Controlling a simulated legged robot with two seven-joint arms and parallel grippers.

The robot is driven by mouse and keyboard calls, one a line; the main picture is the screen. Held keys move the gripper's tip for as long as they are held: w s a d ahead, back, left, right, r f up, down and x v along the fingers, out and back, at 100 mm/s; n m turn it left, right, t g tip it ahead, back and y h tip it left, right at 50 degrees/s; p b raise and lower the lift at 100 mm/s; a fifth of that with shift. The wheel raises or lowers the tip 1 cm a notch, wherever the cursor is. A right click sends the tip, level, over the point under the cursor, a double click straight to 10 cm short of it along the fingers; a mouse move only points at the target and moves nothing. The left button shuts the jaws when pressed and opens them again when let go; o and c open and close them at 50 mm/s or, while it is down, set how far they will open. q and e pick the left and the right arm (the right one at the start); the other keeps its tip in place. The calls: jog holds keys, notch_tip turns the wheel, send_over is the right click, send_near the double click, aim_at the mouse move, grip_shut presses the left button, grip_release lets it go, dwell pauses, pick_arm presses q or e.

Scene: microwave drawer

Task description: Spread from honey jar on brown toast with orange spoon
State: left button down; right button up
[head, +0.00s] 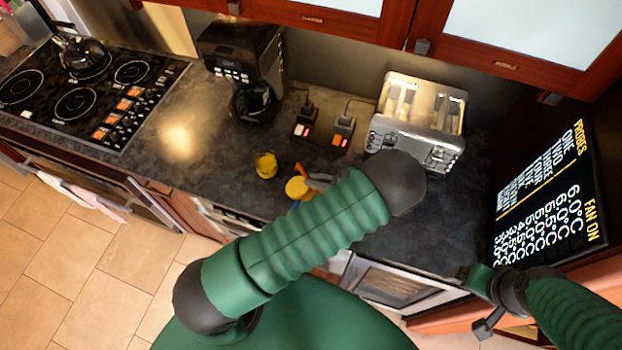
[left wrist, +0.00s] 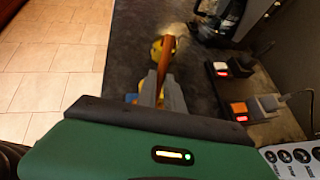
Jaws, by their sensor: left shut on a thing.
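A yellow jar (head: 265,165), likely the honey jar, stands on the dark counter. It shows beyond the fingers in the left wrist view (left wrist: 157,47). My left gripper (left wrist: 163,82) is shut on the orange spoon (left wrist: 166,62), whose far end overlaps the jar in that view; I cannot tell whether it is inside. In the head view my arm mostly hides this gripper, and a bit of the orange spoon (head: 299,169) shows. My right gripper (head: 486,302) is at the lower right, away from the jar; its jaws are unclear. I cannot make out the brown toast.
A second round yellow thing (head: 296,188) lies close to my left gripper. A silver toaster (head: 418,115) stands behind, with pale shapes in its slots. Two small devices with red lights (head: 305,124) and a coffee maker (head: 245,65) are at the back. The counter left of the jar is clear.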

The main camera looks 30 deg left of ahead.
pick_arm(q)
jog(key=shift+d+f, duration=0.25)
jog(key=shift+d, duration=0.35)
jog(key=shift+a, duration=0.2)
jog(key=shift+s+a, duration=0.2)
jog(key=shift+a, duration=0.35)
jog(key=shift+s+a, duration=0.2)
jog(key=shift+a, duration=0.35)
jog(key=shift+a, duration=0.1)
jog(key=shift+s+a+r+p, duration=0.15)
jog(key=shift+a+p, duration=0.1)
jog(key=shift+a, duration=0.65)
jog(key=shift+s+a+f+p, duration=0.15)
jog(key=shift+a+p, duration=0.1)
jog(key=shift+a, duration=0.6)
jog(key=shift+r, duration=0.15)
jog(key=shift+w+d+b, duration=0.2)
jog(key=shift+d, duration=0.6)
jog(key=shift+w+d+b, duration=0.15)
jog(key=shift+w+d, duration=0.05)
jog(key=shift+d, duration=0.6)
jog(key=shift+f, duration=0.2)
